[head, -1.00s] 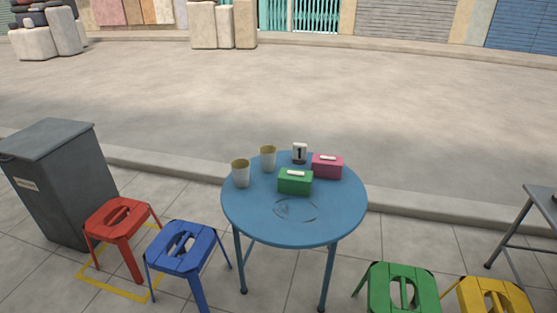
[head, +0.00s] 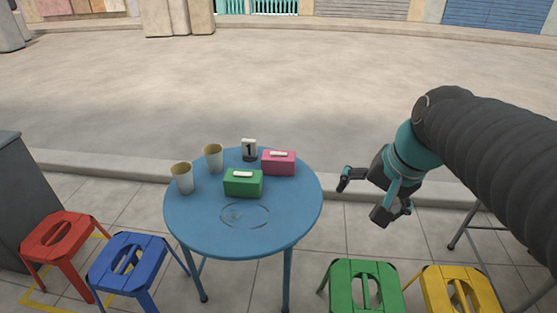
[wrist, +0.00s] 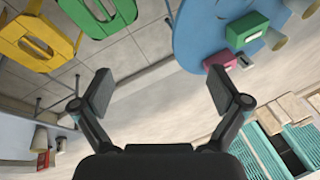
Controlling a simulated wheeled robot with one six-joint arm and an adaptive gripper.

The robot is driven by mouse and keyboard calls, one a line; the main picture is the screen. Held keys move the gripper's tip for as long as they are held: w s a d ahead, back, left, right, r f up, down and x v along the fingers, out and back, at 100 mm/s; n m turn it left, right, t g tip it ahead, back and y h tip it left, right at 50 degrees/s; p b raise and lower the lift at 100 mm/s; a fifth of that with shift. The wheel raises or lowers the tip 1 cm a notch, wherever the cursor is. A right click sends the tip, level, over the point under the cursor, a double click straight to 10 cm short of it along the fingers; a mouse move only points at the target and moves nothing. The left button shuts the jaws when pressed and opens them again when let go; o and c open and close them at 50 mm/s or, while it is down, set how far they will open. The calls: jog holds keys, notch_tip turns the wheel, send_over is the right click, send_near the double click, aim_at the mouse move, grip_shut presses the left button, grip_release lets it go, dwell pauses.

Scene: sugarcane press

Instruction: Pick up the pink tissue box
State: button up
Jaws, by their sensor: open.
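The pink tissue box (head: 279,163) lies on the round blue table (head: 215,232), near its back right edge, with a white tissue strip on top. It also shows in the wrist view (wrist: 219,61) at the table's edge, beyond the right finger. My gripper (head: 362,197) is open and empty, to the right of the table and apart from the box. In the wrist view its two fingers (wrist: 168,92) are spread wide with nothing between them.
A green tissue box (head: 243,184) stands just in front of the pink one. A number 1 stand (head: 249,150) and two cups (head: 214,158) (head: 182,178) are left of it. Red, blue, green (head: 364,290) and yellow stools stand around the table. The space between gripper and table is clear.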

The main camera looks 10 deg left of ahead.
jog(key=w+a+f+m+g+y, duration=0.1)
jog(key=w+a+m+y, duration=0.25)
jog(key=w, duration=0.85)
jog(key=w+a+f+m+g+y, duration=0.2)
jog(key=w+a+m, duration=0.15)
jog(key=w, duration=0.75)
jog(key=m+g+y+b, duration=0.1)
jog(key=m+y+b, duration=0.1)
jog(key=m+y, duration=0.45)
send_near(281, 155)
jog(key=shift+h, duration=0.5)
jog(key=x, duration=0.5)
jog(key=shift+s+r, duration=0.25)
jog(key=shift+r, duration=0.05)
jog(key=shift+w+x, duration=0.2)
jog(key=shift+x, duration=2.9)
jog(key=shift+r, duration=0.15)
jog(key=c, duration=1.3)
